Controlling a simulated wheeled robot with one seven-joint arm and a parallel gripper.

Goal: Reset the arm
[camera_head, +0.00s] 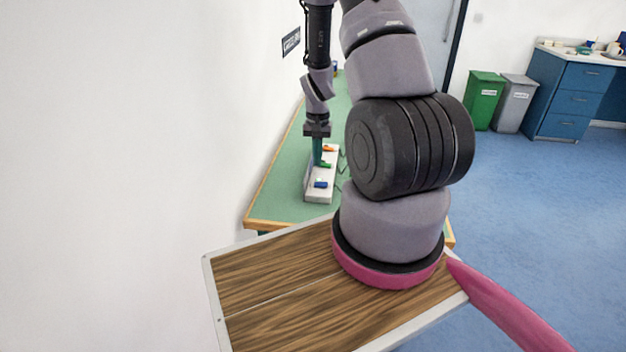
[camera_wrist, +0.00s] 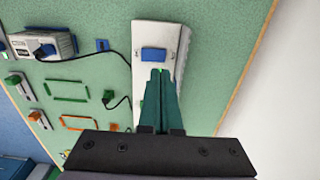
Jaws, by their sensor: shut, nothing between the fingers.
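My gripper (camera_wrist: 159,76) shows in the wrist view with its two green fingers together and nothing between them. The fingertips lie over a white strip-like panel (camera_wrist: 160,32), near its blue block (camera_wrist: 154,54). I cannot tell whether they touch it. In the head view my gripper (camera_head: 317,163) points down at the same white panel (camera_head: 320,198), which stands on the green table (camera_head: 285,205). The panel also carries an orange part (camera_head: 328,148), a green part (camera_head: 327,165) and a blue part (camera_head: 320,184). My arm hides the right side of the table.
In the wrist view, a grey box (camera_wrist: 42,45) with a black cable, a green connector (camera_wrist: 108,96) and green outlines lie left of the panel. A white wall (camera_head: 120,150) borders the table's left. Bins (camera_head: 484,98) and blue drawers (camera_head: 570,95) stand far right; blue floor is clear.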

